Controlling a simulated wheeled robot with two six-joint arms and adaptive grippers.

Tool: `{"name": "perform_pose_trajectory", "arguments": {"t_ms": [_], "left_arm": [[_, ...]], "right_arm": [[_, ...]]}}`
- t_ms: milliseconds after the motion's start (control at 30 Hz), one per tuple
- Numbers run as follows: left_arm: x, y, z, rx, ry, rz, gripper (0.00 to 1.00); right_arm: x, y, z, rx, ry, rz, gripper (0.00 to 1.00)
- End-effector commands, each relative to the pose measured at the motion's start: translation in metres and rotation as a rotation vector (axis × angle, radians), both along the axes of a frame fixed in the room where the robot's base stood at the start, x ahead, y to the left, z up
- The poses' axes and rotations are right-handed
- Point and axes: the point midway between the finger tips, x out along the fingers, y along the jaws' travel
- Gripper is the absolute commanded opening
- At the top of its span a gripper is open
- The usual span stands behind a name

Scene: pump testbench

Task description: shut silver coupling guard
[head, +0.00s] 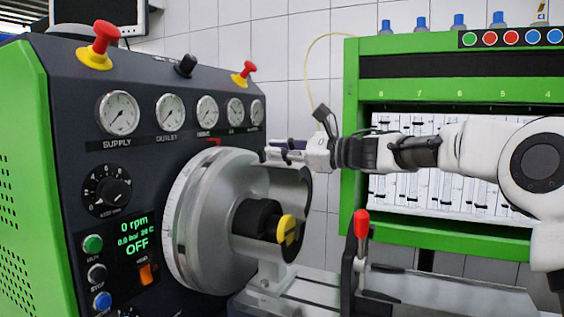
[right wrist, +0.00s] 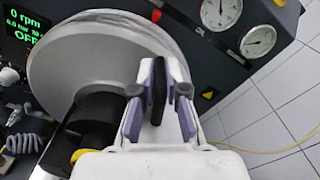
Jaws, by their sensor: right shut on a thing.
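The silver coupling guard (head: 286,184) is a curved shell beside the large silver disc (head: 190,215) on the front of the bench. It stands open on the side facing me, so the black coupling (head: 256,218) with its yellow end (head: 287,229) shows inside. My right gripper (head: 284,152) is at the guard's upper edge. In the right wrist view its purple-padded fingers (right wrist: 158,118) are closed on a dark upright bar (right wrist: 158,85), which looks like the guard's handle. My left gripper is not in view.
A red-knobbed lever (head: 361,224) stands right of the guard, on the metal bed. Gauges and a red-and-yellow knob (head: 244,74) are on the panel above. A green rack (head: 350,120) stands behind my right arm.

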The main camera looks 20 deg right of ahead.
Motion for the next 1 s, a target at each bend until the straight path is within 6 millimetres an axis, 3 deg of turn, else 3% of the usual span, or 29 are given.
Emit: {"name": "perform_pose_trajectory", "arguments": {"t_ms": [333,400,433,767,1000], "left_arm": [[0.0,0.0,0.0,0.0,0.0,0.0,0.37],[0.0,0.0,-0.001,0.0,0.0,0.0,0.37],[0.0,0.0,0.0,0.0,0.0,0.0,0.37],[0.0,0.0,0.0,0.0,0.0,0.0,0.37],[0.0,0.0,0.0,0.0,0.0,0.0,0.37]], "right_arm": [[0.0,0.001,-0.003,-0.005,0.003,0.001,0.0],[0.0,0.001,-0.003,-0.005,0.002,0.0,0.34],[0.0,0.001,-0.002,-0.005,0.002,0.0,0.37],[-0.002,-0.002,0.0,-0.001,0.0,-0.001,0.37],[-0.035,-0.033,0.001,0.003,-0.002,-0.002,0.37]]}}
